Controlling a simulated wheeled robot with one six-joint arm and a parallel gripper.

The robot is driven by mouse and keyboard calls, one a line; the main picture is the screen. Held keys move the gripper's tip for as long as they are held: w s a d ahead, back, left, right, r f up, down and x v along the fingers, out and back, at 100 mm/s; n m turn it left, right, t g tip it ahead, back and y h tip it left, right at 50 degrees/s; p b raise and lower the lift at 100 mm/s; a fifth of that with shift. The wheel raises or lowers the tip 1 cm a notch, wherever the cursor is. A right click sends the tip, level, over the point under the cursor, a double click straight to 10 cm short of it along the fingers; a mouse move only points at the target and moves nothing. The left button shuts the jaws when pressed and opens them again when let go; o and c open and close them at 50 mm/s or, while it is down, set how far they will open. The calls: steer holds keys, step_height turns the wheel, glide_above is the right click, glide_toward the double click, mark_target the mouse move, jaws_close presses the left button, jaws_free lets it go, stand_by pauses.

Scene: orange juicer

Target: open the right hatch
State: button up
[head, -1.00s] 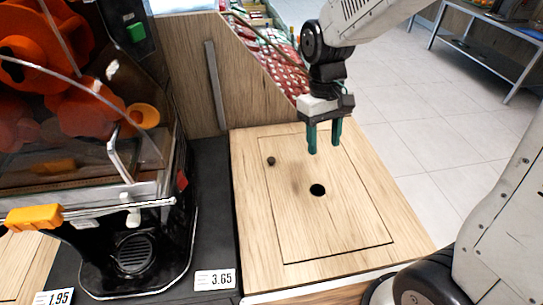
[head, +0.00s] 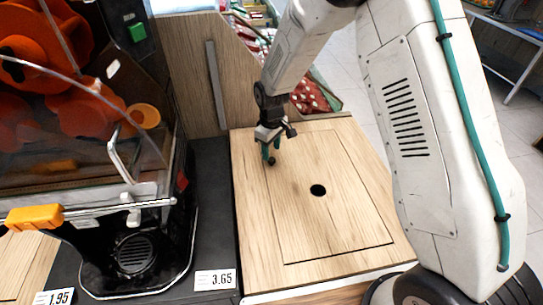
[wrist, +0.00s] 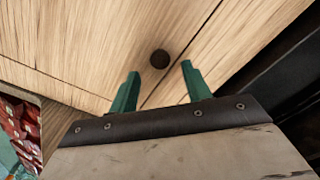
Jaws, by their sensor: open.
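The right hatch (head: 335,225) is a light wood panel set flush in the top of the wooden counter, outlined by a thin dark seam. It lies closed.
The orange juicer (head: 90,130) stands left of the counter on a black surface. A wooden divider panel (head: 190,75) rises behind the counter. Red packaged goods (head: 312,92) are beyond it. My arm covers the right side of the head view.

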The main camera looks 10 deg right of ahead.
mark_target(271, 159)
steer(key=shift+f, duration=1.9)
jaws_close()
